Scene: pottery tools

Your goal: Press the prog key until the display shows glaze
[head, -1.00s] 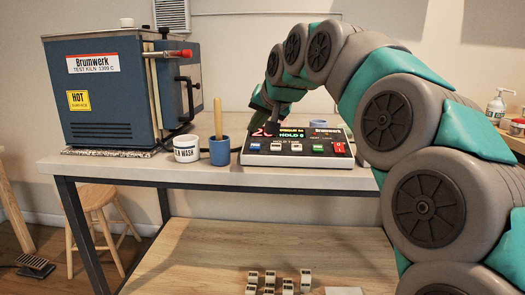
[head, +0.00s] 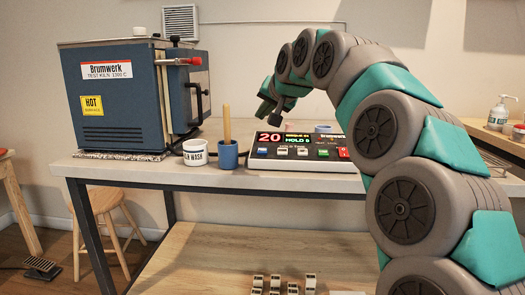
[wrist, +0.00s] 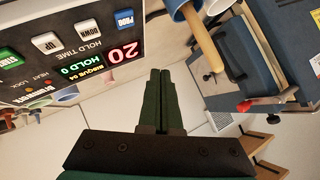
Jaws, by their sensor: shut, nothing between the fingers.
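The controller (head: 335,166) is a sloped box on the bench with a row of keys below its display. The display (head: 283,138) shows a red 20, with small text beside it; in the wrist view the display (wrist: 98,62) reads BISQUE 04 and HOLD, its last digit seemingly 0. The blue prog key (head: 262,152) is at the left end of the row; the wrist view shows the prog key (wrist: 126,20) upside down. My gripper (head: 266,112) is shut and empty, above and behind the controller's left end, apart from the key. Its closed fingertips (wrist: 160,72) show in the wrist view.
A blue cup (head: 228,158) with a wooden-handled tool and a white wash jar (head: 195,153) stand left of the controller. A blue kiln (head: 125,100) with a hot-surface label fills the bench's left. Bare bench (head: 225,181) lies in front.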

